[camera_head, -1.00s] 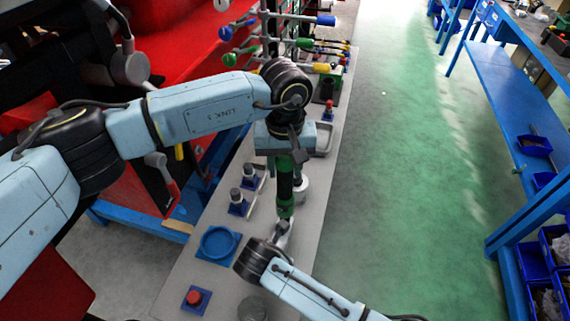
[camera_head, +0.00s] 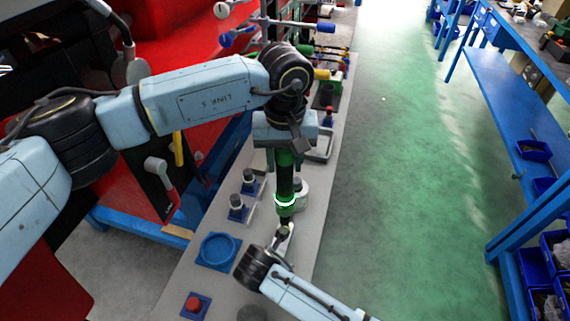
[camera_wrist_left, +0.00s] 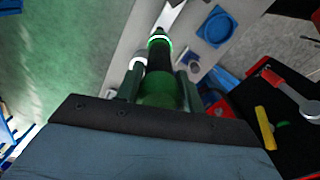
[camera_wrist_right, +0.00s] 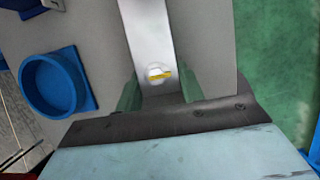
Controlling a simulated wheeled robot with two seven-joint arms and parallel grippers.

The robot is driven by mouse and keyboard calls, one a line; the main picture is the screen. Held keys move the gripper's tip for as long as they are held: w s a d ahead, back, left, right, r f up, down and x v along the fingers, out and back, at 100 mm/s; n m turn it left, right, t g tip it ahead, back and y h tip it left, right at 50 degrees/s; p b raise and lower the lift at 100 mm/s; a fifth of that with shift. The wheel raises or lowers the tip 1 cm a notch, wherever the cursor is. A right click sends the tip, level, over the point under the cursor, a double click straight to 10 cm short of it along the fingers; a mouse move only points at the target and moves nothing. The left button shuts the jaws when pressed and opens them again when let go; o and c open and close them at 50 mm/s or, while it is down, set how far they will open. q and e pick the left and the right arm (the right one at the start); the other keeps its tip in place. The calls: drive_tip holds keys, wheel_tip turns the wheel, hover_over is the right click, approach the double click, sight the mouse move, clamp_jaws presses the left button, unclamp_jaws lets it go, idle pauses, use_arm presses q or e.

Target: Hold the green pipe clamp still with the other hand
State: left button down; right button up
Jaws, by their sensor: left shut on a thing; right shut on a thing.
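My left gripper (camera_head: 284,150) is shut on a green and black cylindrical tool (camera_head: 284,178), held roughly upright above the bench. The tool has a bright green glowing ring (camera_wrist_left: 159,40) near its far end, and its green body (camera_wrist_left: 160,88) lies between the left fingers. My right gripper (camera_wrist_right: 160,92) is shut on a flat silver metal bar (camera_wrist_right: 146,35) just below the tool's tip. The bar also shows small in the head view (camera_head: 284,238). I cannot tell which part is the green pipe clamp, or whether tip and bar touch.
The grey bench (camera_head: 300,245) carries a blue round holder (camera_head: 219,250), a red button on a blue base (camera_head: 195,305) and a grey tray (camera_head: 322,143). Coloured handles (camera_head: 325,55) crowd the far end. Green floor is clear on the right.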

use_arm(q)
drive_tip(key=shift+r, duration=0.85)
use_arm(e)
drive_tip(key=o, duration=1.2)
drive_tip(key=v, duration=1.2)
drive_tip(key=shift+a, duration=0.1)
